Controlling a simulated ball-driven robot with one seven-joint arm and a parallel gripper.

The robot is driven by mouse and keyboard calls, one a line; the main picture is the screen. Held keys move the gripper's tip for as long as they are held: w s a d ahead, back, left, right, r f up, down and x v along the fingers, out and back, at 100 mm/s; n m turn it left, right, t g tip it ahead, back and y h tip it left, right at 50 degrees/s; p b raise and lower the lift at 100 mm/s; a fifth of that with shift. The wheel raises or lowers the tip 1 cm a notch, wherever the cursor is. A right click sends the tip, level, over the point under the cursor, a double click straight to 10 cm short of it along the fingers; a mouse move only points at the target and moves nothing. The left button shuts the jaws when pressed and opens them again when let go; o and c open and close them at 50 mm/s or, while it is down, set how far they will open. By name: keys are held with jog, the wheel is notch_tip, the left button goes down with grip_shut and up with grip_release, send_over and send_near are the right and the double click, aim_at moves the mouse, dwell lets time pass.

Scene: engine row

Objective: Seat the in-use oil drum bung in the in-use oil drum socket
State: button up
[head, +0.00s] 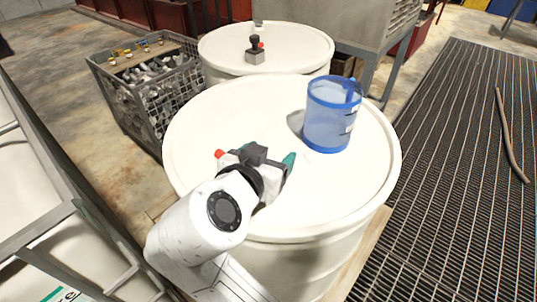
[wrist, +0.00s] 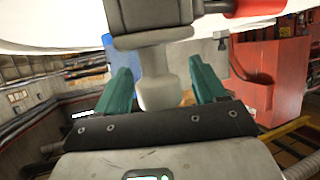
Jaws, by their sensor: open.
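A near white drum (head: 225,115) fills the middle of the head view. A dark grey fitting (head: 254,154) shows above its top, partly hidden by my gripper (head: 266,158). In the wrist view the fitting has a dark block (wrist: 150,14), a red cylinder (wrist: 258,8) at its side and a pale grey rounded stem (wrist: 160,88). The stem, perhaps the bung, lies between the teal fingers of my gripper (wrist: 162,75). The fingers are open, with visible gaps on both sides of the stem. I cannot make out the socket.
A translucent blue jug (head: 328,125) stands on the near drum, right of my gripper. A far white drum (head: 222,47) carries a small grey block with a dark knob (head: 255,50). A wire crate of parts (head: 150,85) is at left; floor grating (head: 450,170) at right.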

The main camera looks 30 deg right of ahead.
jog(key=b+v, duration=0.1)
jog(key=v, duration=0.9)
jog(key=shift+s+a+b, duration=0.2)
jog(key=shift+a+b, duration=0.15)
